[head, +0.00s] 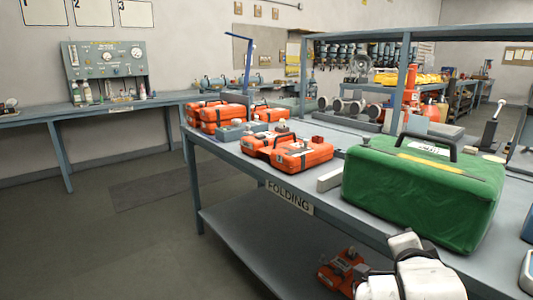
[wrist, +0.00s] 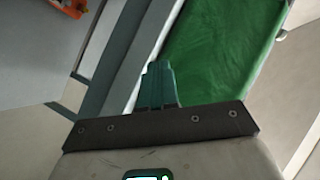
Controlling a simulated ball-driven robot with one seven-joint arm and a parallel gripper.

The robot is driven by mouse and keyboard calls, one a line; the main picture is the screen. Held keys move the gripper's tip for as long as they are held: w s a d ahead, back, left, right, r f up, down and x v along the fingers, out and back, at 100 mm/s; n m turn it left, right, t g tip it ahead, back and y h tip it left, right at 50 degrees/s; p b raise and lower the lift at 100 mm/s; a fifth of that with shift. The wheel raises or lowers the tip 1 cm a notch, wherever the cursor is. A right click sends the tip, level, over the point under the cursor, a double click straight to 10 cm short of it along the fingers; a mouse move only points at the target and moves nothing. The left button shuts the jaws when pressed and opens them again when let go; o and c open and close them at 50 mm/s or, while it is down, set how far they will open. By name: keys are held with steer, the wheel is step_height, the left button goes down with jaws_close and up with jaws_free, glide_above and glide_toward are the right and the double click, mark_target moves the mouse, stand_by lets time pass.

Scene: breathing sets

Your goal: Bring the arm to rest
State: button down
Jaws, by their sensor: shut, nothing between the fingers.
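My gripper (wrist: 158,80) shows in the wrist view with its teal fingers together and nothing between them. Beyond the fingers lie a green surface and a grey table edge. In the head view my white arm (head: 415,270) is bent low at the bottom right, in front of the folding table (head: 230,155). The fingers cannot be made out in the head view. A green case (head: 425,195) with a dark handle stands on the table just above and behind the arm. I cannot tell the exact gap between them.
Several orange cases (head: 303,155) lie on the table, left of the green case. A lower shelf (head: 250,235) runs under the tabletop, and a red-orange item (head: 338,268) shows beside my arm. A wall bench (head: 95,112) stands at the left. The floor (head: 100,235) between is clear.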

steer(key=s+d+f+n+g+y, duration=0.15)
steer(key=s+f+n+g, duration=0.35)
steer(key=s+f, duration=0.75)
steer(key=s+f+n+g+y, duration=0.25)
steer(key=s+f+n, duration=0.35)
steer(key=s+f, duration=0.65)
steer(key=s+a+f+n+g, duration=0.1)
steer(key=s+f+n+g, duration=0.1)
steer(key=s, duration=0.4)
steer(key=s+a+f+n+g, duration=0.2)
steer(key=s+f, duration=0.1)
steer(key=s, duration=0.4)
step_height(320, 180, up, 17)
steer(key=p, duration=1.7)
steer(key=shift+s+a+n+g+y, duration=0.15)
steer(key=shift+s+n+g+y, duration=0.2)
steer(key=shift+s+n+y, duration=0.1)
